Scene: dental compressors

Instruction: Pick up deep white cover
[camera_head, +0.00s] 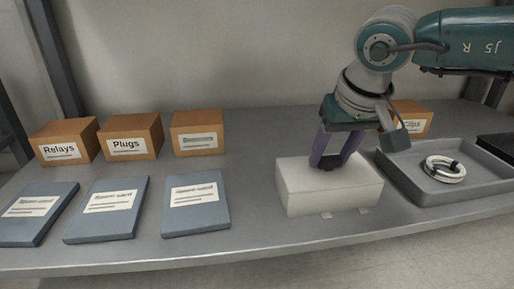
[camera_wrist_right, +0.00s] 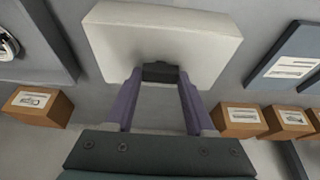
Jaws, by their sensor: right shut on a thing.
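The deep white cover (camera_head: 330,190) is a white box-like piece on the grey shelf, right of centre in the head view. It fills the upper middle of the right wrist view (camera_wrist_right: 205,32). My right gripper (camera_head: 334,163) is over it with its purple fingers pointing down at its top and rear side. In the wrist view the two fingers (camera_wrist_right: 157,90) reach to the cover's near edge, and the gripper is shut on it. Whether the cover is lifted clear of the shelf is hard to tell. My left gripper is not in view.
A grey tray (camera_head: 405,182) with a coiled white cable (camera_head: 445,169) stands close on the right. Labelled cardboard boxes (camera_head: 131,137) line the back left, and another (camera_head: 412,118) stands behind the arm. Blue-grey folders (camera_head: 107,210) lie front left. The shelf between folders and cover is clear.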

